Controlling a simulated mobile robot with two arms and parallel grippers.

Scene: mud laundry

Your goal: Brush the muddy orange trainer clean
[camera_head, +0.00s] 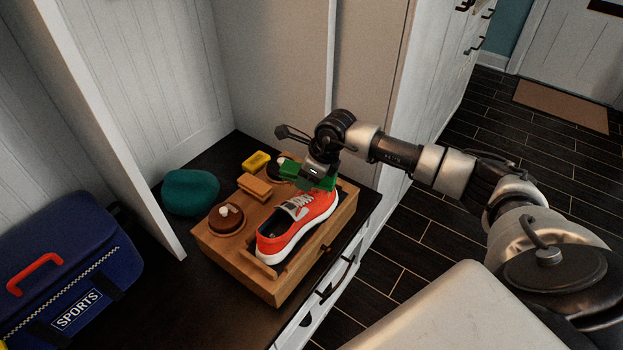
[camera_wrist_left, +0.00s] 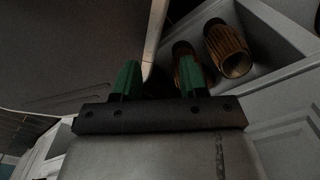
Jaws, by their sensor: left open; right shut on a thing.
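The orange trainer (camera_head: 310,215) with a white sole and pale laces sits on a wooden box (camera_head: 212,251) on the dark bench top. I cannot make out clear mud on it at this size. My right gripper (camera_head: 308,180), with green fingers, is over the far end of the trainer. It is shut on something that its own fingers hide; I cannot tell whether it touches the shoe. My left gripper (camera_wrist_left: 158,78) is open in the left wrist view, its two green fingers apart with nothing between them.
On the box are a wooden block (camera_head: 255,187) and a round brown brush (camera_head: 226,218). A yellow block (camera_head: 256,161) lies behind. A teal cap (camera_head: 190,192) and a blue sports bag (camera_head: 70,270) are left. Brown ribbed cylinders (camera_wrist_left: 229,50) stand in a compartment near my left gripper.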

